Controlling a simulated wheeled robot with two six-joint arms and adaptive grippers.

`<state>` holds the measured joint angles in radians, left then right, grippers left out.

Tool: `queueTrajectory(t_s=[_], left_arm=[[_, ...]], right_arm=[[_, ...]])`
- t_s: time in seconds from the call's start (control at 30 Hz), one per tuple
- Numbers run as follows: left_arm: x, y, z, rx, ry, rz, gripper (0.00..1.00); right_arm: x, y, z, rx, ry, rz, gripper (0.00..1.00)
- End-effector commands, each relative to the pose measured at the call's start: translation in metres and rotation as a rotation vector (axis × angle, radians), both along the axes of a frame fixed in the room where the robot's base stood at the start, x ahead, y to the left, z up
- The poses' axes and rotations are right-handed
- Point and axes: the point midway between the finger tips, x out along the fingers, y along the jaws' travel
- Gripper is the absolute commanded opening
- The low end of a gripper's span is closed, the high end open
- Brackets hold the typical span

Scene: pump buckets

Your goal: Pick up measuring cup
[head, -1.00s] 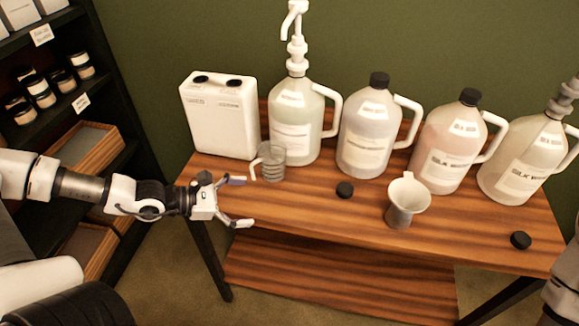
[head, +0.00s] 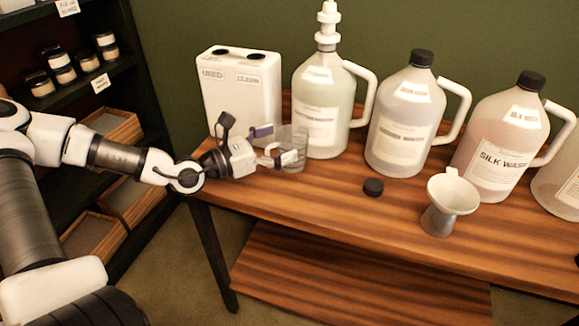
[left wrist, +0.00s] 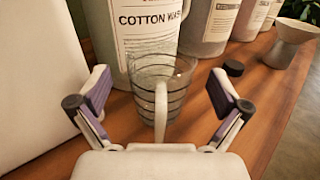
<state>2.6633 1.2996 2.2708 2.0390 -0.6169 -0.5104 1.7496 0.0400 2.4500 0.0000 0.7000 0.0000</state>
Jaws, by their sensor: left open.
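The clear measuring cup (head: 292,150) stands upright on the wooden table in front of the jug with the white pump. In the left wrist view the cup (left wrist: 172,85) shows dark ring markings, and its handle points toward my gripper. My left gripper (head: 277,145) is at the cup in the head view and partly covers it. In the left wrist view the open fingers (left wrist: 160,95) stand to either side of the cup's handle, with gaps on both sides and nothing held. My right gripper is not in view.
Behind the cup are the pump jug (head: 322,100) and a white two-hole container (head: 240,90). More handled jugs (head: 413,110) stand to the right. A black cap (head: 373,187) and a funnel (head: 440,215) are on the table (head: 330,200). A dark shelf (head: 130,75) is at left.

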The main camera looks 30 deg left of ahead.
Motion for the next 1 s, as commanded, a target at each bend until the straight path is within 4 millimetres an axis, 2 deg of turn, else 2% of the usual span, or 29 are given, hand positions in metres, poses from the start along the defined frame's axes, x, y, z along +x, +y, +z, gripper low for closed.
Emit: queueTrajectory(t_s=[0.03, 0.2, 0.5, 0.57, 0.6, 0.67, 0.7, 1.0], left_arm=[[0.004, -0.004, -0.008, 0.009, 0.0, -0.004, 1.0], [0.017, -0.01, -0.004, 0.005, 0.002, -0.002, 1.0], [0.021, -0.011, 0.0, -0.001, 0.0, -0.001, 1.0], [0.021, -0.011, 0.0, -0.001, 0.0, -0.001, 0.82], [0.021, -0.011, 0.0, -0.001, 0.0, -0.001, 0.68], [0.021, -0.011, 0.0, -0.001, 0.0, -0.001, 0.47], [0.021, -0.011, 0.0, 0.0, -0.001, -0.001, 0.4], [0.021, -0.011, 0.001, 0.0, -0.001, -0.001, 0.4]], right_arm=[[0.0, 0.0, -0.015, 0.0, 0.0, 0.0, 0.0], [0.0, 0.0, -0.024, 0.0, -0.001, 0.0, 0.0], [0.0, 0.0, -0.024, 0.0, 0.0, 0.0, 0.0], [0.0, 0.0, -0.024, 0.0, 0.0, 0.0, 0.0], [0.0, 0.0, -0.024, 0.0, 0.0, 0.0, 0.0], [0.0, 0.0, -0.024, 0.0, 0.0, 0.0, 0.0], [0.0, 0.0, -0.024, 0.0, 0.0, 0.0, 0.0], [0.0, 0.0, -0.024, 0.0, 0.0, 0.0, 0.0]])
